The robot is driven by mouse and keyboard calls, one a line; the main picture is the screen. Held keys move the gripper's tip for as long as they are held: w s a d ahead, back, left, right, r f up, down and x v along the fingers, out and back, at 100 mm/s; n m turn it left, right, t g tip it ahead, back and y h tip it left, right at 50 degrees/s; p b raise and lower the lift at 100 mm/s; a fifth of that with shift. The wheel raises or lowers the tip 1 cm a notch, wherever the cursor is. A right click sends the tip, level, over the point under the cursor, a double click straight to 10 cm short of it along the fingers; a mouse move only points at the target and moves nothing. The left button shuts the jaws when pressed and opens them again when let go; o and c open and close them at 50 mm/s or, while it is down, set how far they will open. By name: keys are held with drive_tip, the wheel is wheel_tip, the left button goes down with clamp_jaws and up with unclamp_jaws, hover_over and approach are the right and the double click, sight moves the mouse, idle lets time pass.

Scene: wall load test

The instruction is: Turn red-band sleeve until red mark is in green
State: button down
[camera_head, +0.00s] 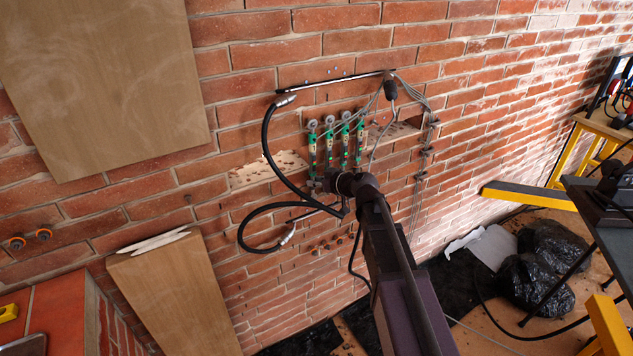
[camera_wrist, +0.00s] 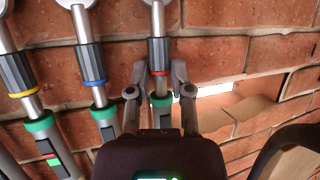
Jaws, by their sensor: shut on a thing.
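In the wrist view, my gripper (camera_wrist: 159,78) has its two fingers closed on either side of the dark ribbed red-band sleeve (camera_wrist: 159,86).
A blue-band sleeve (camera_wrist: 95,65) and a yellow-band sleeve (camera_wrist: 15,72) stand close to the left. A rod at lower left shows a red and green window (camera_wrist: 52,160). A black hose (camera_head: 268,150) loops beside the rods. Grey cables (camera_head: 408,105) hang at right.

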drive_tip(key=shift+m+t+h, duration=0.3)
drive_tip(key=shift+m+t, duration=0.2)
drive_tip(key=c, duration=0.5)
unclamp_jaws()
drive_tip(key=shift+c, duration=0.2)
drive_tip(key=shift+w+n+g, duration=0.15)
drive_tip(key=shift+n+g, duration=0.35)
